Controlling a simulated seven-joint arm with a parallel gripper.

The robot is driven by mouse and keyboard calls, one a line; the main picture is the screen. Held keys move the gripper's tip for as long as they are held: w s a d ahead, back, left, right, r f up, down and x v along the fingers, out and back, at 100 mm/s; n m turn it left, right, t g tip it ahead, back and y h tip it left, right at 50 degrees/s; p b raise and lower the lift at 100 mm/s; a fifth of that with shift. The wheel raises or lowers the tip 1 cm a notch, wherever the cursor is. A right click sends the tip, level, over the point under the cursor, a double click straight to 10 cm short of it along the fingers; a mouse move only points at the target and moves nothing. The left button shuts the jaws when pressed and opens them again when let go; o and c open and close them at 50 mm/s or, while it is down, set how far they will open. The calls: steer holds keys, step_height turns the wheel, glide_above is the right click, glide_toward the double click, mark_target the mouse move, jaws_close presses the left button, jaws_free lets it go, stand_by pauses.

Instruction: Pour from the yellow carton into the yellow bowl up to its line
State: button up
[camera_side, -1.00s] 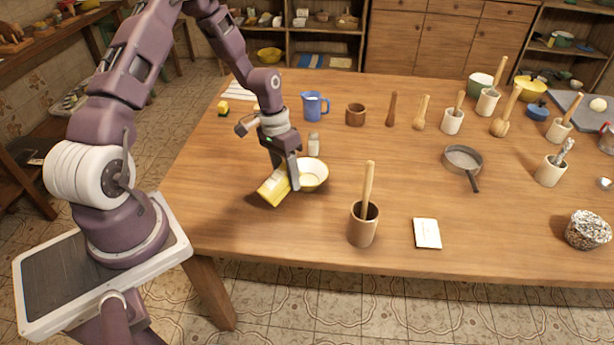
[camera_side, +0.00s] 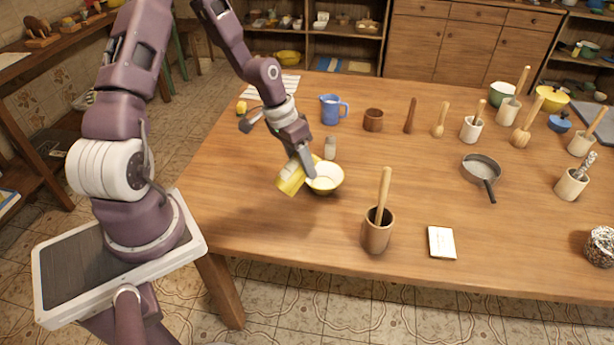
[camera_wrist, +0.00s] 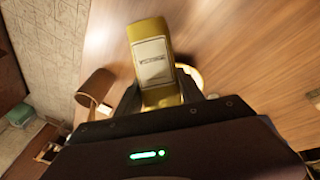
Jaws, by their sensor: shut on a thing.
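The yellow carton (camera_side: 291,179) is held tilted by my gripper (camera_side: 304,163), its upper end leaning toward the bowl. In the wrist view the carton (camera_wrist: 152,58) shows its pale label between my fingers. The yellow bowl (camera_side: 325,179) stands upright on the table, just right of the carton, pale inside. In the wrist view only a bit of the bowl's rim (camera_wrist: 197,78) shows behind the carton. I cannot make out a stream, the level or the line in the bowl.
A small shaker (camera_side: 330,148) stands just behind the bowl. A brown pot with a wooden handle (camera_side: 377,232) stands in front to the right, near a white card (camera_side: 442,243). A blue jug (camera_side: 333,109) and a brown cup (camera_side: 373,120) stand farther back. The table's front left is clear.

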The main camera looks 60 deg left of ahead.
steer(key=v, duration=0.3)
steer(key=shift+w+d, duration=0.15)
steer(key=shift+w, duration=0.15)
steer(key=shift+w+a+f+t, duration=0.1)
steer(key=shift+a+f+t, duration=0.65)
steer(key=shift+f+t, duration=0.3)
steer(key=shift+t, duration=0.45)
steer(key=shift+d+r+m+t, duration=0.4)
steer(key=shift+d+r+t, duration=0.4)
steer(key=shift+r+t, duration=0.1)
steer(key=shift+d+f, duration=0.25)
step_height(320, 180, down, 4)
steer(key=shift+w+a+t+y, duration=0.1)
steer(key=shift+t+y, duration=0.2)
steer(key=shift+t, duration=0.3)
steer(key=t, duration=0.2)
steer(key=shift+w+r+t, duration=0.2)
steer(key=shift+r+t, duration=0.15)
steer(key=shift+t, duration=0.05)
steer(key=shift+w+a+r+m+t, duration=0.1)
steer(key=shift+r+m+t, duration=0.15)
steer(key=shift+t, duration=0.3)
steer(key=shift+w+r+m+t, duration=0.15)
steer(key=shift+r+t, duration=0.1)
steer(key=shift+t, duration=0.3)
